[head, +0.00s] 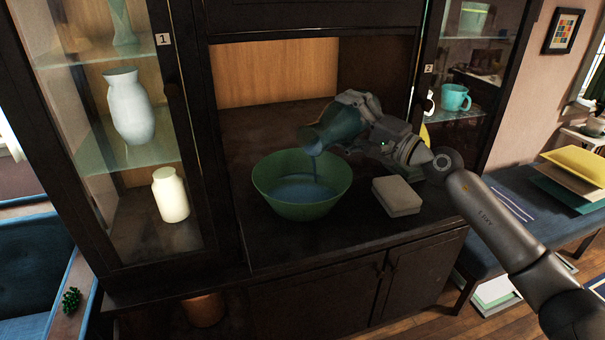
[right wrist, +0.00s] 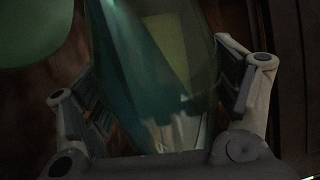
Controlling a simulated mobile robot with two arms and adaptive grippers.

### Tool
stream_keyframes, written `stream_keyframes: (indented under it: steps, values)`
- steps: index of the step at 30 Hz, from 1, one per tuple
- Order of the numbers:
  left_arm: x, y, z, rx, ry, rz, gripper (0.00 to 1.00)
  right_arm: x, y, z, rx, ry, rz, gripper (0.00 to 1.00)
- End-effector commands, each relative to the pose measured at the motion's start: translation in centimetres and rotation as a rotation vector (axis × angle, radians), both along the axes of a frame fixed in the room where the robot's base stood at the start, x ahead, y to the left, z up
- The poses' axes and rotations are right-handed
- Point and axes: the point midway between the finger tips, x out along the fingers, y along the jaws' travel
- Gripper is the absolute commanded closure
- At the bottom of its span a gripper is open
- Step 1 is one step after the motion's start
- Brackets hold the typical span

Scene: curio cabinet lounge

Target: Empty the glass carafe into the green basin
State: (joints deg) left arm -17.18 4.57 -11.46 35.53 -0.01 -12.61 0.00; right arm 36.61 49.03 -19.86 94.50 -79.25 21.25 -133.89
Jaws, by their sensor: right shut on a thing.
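The green basin (head: 303,204) stands on the dark cabinet's counter with blue liquid (head: 300,188) in it. My right gripper (head: 352,112) is shut on the glass carafe (head: 334,128) and holds it tilted, mouth to the left, above the basin's right side. A blue stream runs from the mouth down into the basin. In the right wrist view the carafe (right wrist: 165,70) fills the middle between the two fingers (right wrist: 165,90), and a green piece of the basin (right wrist: 35,30) shows at the upper left. My left gripper is not in view.
A pale square box (head: 397,196) lies on the counter right of the basin, below my arm. Glass-doored cases flank the recess, holding a white vase (head: 130,108), a cream jar (head: 170,194) and a teal mug (head: 455,97). The counter's front left is clear.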

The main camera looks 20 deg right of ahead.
Motion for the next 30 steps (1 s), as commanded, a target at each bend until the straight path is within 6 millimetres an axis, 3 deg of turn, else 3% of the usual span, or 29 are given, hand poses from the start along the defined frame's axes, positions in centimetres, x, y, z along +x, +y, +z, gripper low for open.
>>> stream_keyframes:
  steps: [10, 30]
  values:
    - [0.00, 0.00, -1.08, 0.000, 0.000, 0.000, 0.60, -0.12, 0.14, 0.18, -0.037, -0.028, -0.001, 0.70]
    - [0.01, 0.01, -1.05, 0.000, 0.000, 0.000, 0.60, -0.12, 0.13, 0.24, -0.041, -0.029, -0.001, 0.70]
